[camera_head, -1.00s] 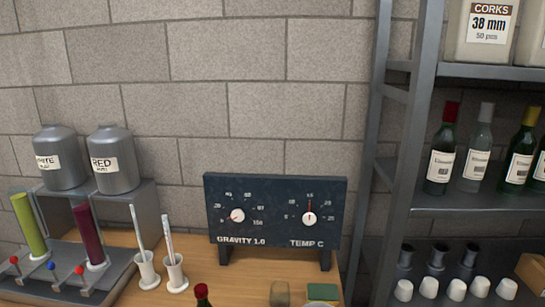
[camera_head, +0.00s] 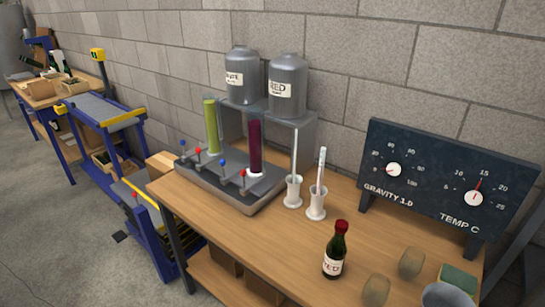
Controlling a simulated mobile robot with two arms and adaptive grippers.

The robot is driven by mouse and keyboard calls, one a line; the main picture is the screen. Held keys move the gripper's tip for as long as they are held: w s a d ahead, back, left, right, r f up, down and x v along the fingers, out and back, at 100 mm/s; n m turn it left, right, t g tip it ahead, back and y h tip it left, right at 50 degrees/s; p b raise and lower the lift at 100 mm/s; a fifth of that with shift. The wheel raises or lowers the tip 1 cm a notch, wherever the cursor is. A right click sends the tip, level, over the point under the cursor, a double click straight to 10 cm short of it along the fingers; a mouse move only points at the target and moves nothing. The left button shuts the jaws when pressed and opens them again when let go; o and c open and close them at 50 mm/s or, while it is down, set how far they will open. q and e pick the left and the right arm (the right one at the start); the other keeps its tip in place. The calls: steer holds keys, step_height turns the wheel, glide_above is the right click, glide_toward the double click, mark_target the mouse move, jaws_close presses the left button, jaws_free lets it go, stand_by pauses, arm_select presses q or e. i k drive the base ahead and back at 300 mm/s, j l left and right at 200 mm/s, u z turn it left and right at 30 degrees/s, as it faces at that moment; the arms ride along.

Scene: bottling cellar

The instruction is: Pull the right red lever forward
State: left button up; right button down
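A row of small ball-topped levers stands on the front of a dark filling base (camera_head: 232,196). The right red lever (camera_head: 243,174) is at the right end, in front of the tube of dark red liquid (camera_head: 256,148), and its stem looks upright. A blue lever (camera_head: 222,163) is just left of it. Another red lever (camera_head: 198,151) and another blue one (camera_head: 183,142) stand further left, by the yellow-green tube (camera_head: 211,125). Neither of my grippers is in view, and nothing touches the levers.
Two grey tanks labelled white (camera_head: 242,76) and red (camera_head: 287,85) stand behind the tubes. White holders with sticks (camera_head: 316,205), a red-capped bottle (camera_head: 336,251) and a gauge panel (camera_head: 440,182) are to the right. The wooden table's front middle (camera_head: 260,245) is clear.

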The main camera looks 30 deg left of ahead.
mark_target(243, 172)
steer(key=u, duration=1.15)
